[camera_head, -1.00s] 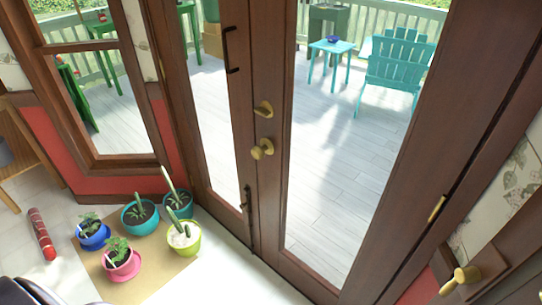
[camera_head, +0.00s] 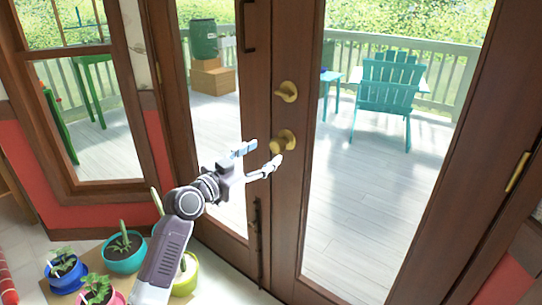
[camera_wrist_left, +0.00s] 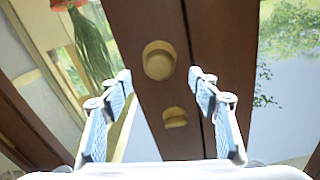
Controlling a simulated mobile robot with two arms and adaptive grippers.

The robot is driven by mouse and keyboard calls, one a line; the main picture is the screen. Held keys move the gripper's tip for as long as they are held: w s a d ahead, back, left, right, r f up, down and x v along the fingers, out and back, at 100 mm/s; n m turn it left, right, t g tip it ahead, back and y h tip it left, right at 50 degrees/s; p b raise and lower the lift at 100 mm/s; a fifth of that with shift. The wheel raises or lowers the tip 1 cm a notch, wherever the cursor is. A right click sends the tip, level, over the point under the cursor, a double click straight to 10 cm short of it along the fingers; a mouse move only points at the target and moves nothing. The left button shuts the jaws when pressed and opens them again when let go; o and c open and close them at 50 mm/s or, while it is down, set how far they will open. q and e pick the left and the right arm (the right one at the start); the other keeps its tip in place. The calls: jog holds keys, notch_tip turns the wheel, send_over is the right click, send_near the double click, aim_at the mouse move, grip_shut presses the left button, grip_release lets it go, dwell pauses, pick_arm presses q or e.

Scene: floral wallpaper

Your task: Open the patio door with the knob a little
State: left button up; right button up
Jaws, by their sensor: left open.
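The patio door (camera_head: 287,200) is a dark wooden glass door and looks closed. Its round brass knob (camera_head: 282,141) sits below a brass thumb-turn (camera_head: 288,91). My left gripper (camera_head: 260,157) is open and empty, just left of and slightly below the knob in the head view. One fingertip overlaps the knob's lower edge there; I cannot tell whether they touch. In the left wrist view, which looks upside down, the knob (camera_wrist_left: 158,60) shows between and beyond the spread fingertips (camera_wrist_left: 160,77), with the thumb-turn (camera_wrist_left: 175,117) below it. My right gripper is not in view.
A dark bolt (camera_head: 258,235) is on the neighbouring door panel. Beyond the glass, a teal chair (camera_head: 391,85) stands on the deck.

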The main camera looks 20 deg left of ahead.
aim_at(274, 147)
pick_arm(q)
jog(key=x, duration=0.7)
jog(key=shift+w+d, duration=0.15)
jog(key=shift+w, duration=0.2)
jog(key=shift+f, duration=0.1)
grip_shut()
